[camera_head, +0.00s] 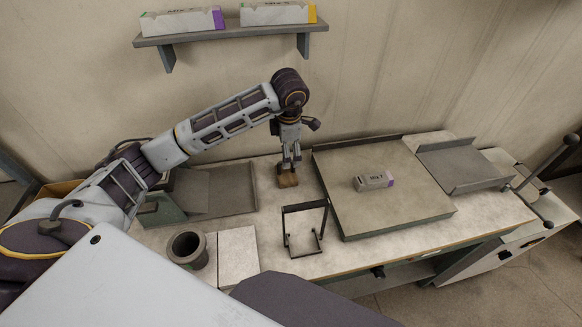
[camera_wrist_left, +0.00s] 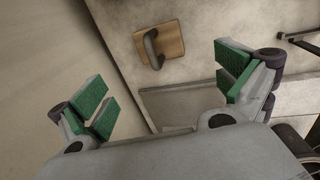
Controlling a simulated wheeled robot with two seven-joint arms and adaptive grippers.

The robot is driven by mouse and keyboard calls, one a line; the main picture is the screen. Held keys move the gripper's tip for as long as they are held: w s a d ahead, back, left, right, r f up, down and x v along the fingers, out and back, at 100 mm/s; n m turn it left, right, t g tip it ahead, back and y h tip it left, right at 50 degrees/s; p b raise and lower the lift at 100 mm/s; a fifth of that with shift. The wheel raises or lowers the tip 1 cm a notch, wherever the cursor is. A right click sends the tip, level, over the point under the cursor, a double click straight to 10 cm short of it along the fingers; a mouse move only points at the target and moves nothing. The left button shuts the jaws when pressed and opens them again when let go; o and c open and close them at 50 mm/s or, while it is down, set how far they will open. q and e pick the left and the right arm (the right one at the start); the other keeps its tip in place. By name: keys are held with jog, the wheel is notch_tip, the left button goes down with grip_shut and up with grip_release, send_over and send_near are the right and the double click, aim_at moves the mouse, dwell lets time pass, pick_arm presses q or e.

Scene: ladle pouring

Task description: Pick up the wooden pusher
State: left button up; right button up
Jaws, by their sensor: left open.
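The wooden pusher, a square wooden board with a dark arched handle, lies on the table near the wall; in the left wrist view its board (camera_wrist_left: 172,38) is fully visible, ahead of and between the fingers. In the head view its brown board (camera_head: 287,181) shows just below my left gripper (camera_head: 290,163), which points down at it. My left gripper, also in the left wrist view (camera_wrist_left: 166,88), is open with its green pads wide apart and nothing between them. In the head view the gripper hides the pusher's handle. My right gripper is not in view.
A large raised tray (camera_head: 425,205) holding a small box (camera_head: 374,181) stands right of the pusher. A black wire stand (camera_head: 304,228) is in front. A dark cup (camera_head: 187,250) and a grey scoop-like tray (camera_head: 225,192) are to the left. A wall shelf (camera_head: 235,32) hangs above.

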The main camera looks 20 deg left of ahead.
pick_arm(q)
jog(key=p, duration=0.1)
send_over(287, 173)
jog(key=s, duration=0.1)
jog(key=f, duration=0.8)
jog(key=shift+d+f, duration=0.15)
jog(key=shift+d, duration=0.15)
jog(key=shift+f, duration=0.15)
jog(key=shift+f+p, duration=0.35)
jog(key=shift+f, duration=0.25)
jog(key=shift+w+a+f+p, duration=0.15)
jog(key=shift+w+f+p, duration=0.05)
jog(key=shift+f, duration=0.7)
jog(key=shift+w+a+f+p, duration=0.1)
jog(key=shift+w+f+p, duration=0.1)
jog(key=shift+f, duration=0.7)
